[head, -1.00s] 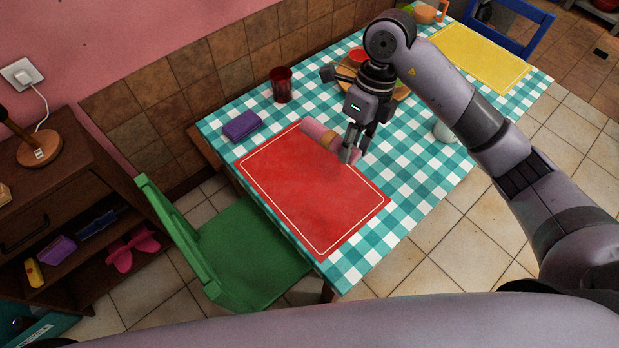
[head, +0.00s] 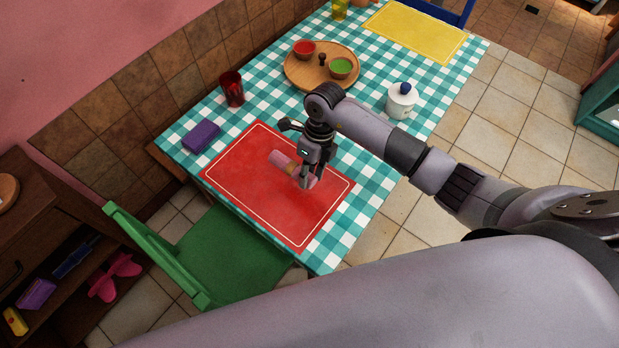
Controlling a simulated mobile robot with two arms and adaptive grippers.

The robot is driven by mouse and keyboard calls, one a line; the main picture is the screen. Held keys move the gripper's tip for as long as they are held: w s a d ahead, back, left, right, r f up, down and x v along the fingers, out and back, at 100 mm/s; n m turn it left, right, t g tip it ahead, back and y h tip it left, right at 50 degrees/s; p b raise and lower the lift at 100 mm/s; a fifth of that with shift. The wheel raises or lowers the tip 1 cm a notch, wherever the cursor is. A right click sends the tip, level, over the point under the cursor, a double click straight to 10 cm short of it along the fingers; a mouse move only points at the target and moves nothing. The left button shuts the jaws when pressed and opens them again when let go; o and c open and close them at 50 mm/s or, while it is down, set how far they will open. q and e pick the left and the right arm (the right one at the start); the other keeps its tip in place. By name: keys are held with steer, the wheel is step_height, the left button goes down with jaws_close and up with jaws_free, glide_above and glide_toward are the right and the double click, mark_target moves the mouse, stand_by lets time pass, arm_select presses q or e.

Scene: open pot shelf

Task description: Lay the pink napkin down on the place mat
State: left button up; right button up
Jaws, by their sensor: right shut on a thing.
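The pink napkin (head: 281,160) is rolled, with a tan ring (head: 292,169) around its middle. My right gripper (head: 304,184) is shut on it near its right end, and the fingers hide part of that end. The napkin is over the upper right part of the red place mat (head: 262,203). I cannot tell whether it touches the mat or is slightly above it. The mat lies flat on the checkered table. My left gripper is not in view.
A purple folded cloth (head: 201,136) and a red glass (head: 232,89) are left of the mat. A round wooden tray (head: 295,76) with bowls and a white lidded pot (head: 401,101) stand beyond my arm. A green chair (head: 225,255) is at the table's near side.

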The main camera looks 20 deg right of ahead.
steer(key=x, duration=0.3)
steer(key=shift+w+d+f, duration=0.15)
steer(key=shift+d+f, duration=0.15)
steer(key=shift+f, duration=0.15)
steer(key=shift+f+b, duration=0.35)
steer(key=shift+f, duration=0.3)
steer(key=o, duration=1.1)
steer(key=shift+r+p, duration=0.6)
steer(key=shift+r, duration=0.05)
steer(key=b+v, duration=0.2)
steer(key=v, duration=1)
